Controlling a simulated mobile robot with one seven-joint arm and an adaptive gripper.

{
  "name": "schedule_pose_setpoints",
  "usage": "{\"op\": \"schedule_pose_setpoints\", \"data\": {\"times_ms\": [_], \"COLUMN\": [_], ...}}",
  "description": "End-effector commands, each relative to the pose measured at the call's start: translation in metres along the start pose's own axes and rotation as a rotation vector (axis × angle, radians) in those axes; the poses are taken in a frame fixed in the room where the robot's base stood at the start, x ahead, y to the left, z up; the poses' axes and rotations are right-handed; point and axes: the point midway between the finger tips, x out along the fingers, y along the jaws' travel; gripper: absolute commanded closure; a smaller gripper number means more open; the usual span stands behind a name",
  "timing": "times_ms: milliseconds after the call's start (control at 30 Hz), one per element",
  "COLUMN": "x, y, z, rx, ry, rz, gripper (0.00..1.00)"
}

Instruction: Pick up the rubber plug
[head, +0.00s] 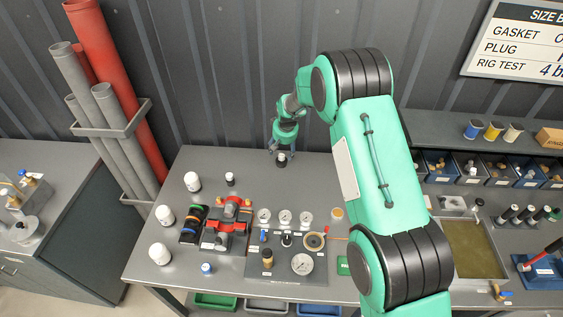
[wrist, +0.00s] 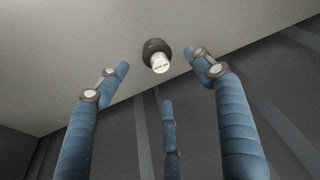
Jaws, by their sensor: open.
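A small dark round piece with a pale, labelled top (wrist: 157,55) stands on the bench between my fingertips in the wrist view. It looks like the rubber plug, but the label is too small to read. In the head view it shows as a small black and white piece (head: 282,161) just under my gripper (head: 282,149), near the bench's back edge. My gripper (wrist: 160,72) is open, with blue fingers spread on both sides and a third finger below the piece in the picture. No finger visibly touches it.
A similar small black and white piece (head: 230,179) stands further left. White bottles (head: 192,181), a red valve assembly (head: 232,215) and a gauge panel (head: 285,262) stand nearer the front. The dark corrugated wall (head: 220,90) rises behind the bench. The bench around the piece is clear.

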Motion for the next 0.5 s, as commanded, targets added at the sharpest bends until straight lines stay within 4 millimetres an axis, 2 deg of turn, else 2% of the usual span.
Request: {"op": "schedule_pose_setpoints", "data": {"times_ms": [200,500], "x": [0.026,0.039], "y": [0.000,0.000], "z": [0.000,0.000], "rx": [0.000,0.000], "ry": [0.000,0.000], "rz": [0.000,0.000], "gripper": [0.33,0.33]}}
